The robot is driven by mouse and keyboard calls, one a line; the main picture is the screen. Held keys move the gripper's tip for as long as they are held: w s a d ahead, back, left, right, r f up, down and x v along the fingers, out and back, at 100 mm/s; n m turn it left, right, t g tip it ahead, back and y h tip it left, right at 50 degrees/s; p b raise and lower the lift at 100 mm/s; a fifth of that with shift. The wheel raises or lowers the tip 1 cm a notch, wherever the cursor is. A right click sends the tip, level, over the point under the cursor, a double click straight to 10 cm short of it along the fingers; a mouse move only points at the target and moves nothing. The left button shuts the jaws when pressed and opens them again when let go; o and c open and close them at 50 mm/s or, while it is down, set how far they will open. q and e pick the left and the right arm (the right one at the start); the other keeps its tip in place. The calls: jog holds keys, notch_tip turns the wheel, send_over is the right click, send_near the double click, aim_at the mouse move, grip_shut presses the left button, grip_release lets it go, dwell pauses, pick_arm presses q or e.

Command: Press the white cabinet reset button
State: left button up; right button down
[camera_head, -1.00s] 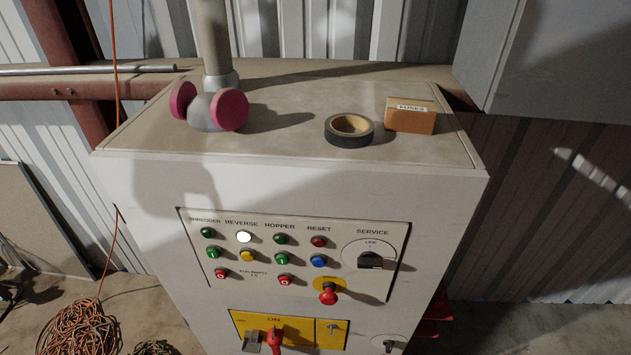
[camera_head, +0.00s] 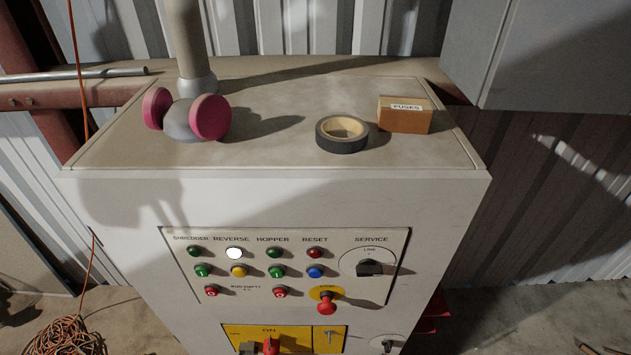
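The white cabinet (camera_head: 130,215) stands in front of me with a control panel (camera_head: 388,292) on its face. Under the RESET label (camera_head: 314,240) sit a small red round lamp or button (camera_head: 315,252) and, below it, a blue button (camera_head: 315,271). A bright white round light (camera_head: 234,253) shows under the REVERSE label (camera_head: 231,240), with a yellow button (camera_head: 239,270) below it. Neither of my grippers is in view, and nothing touches the panel.
A red mushroom button (camera_head: 326,304) and a black rotary switch (camera_head: 370,267) stick out nearby. A yellow plate with a red handle (camera_head: 270,345) is lower. Black tape (camera_head: 342,135), a fuse box (camera_head: 404,116) and pink earmuffs (camera_head: 210,117) lie on top. Orange cable (camera_head: 63,336) lies at left.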

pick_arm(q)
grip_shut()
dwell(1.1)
